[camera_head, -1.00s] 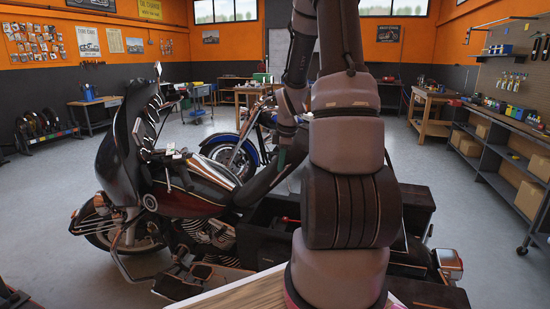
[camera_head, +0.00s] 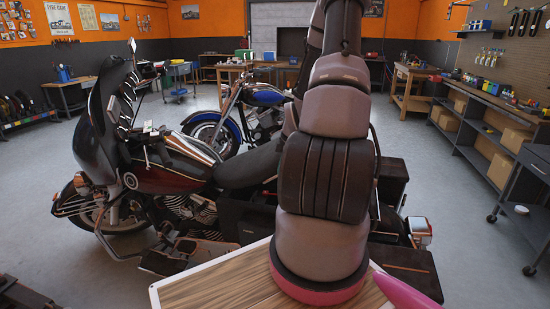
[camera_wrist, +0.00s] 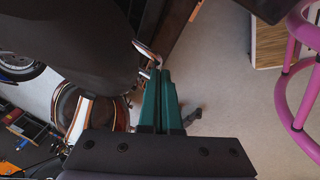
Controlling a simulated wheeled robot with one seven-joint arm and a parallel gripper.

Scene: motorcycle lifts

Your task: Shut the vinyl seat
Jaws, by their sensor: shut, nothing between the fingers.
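The dark vinyl seat (camera_head: 250,165) is on the dark red motorcycle (camera_head: 150,180), behind the tank. It slopes up to the right, with a dark opening (camera_head: 240,215) below its right part. Its right end is hidden behind my arm. In the wrist view a large dark surface, seemingly the seat (camera_wrist: 70,40), fills the upper left. My gripper (camera_wrist: 160,72) has its two teal fingers together and empty, just right of that surface. I cannot tell if they touch it. The gripper is hidden behind my arm in the head view.
A blue motorcycle (camera_head: 235,115) stands behind. A workbench (camera_head: 480,120) with boxes below runs along the right wall, and a wooden bench (camera_head: 412,90) stands at the back right. The grey floor (camera_head: 460,240) between the motorcycle and right bench is clear.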

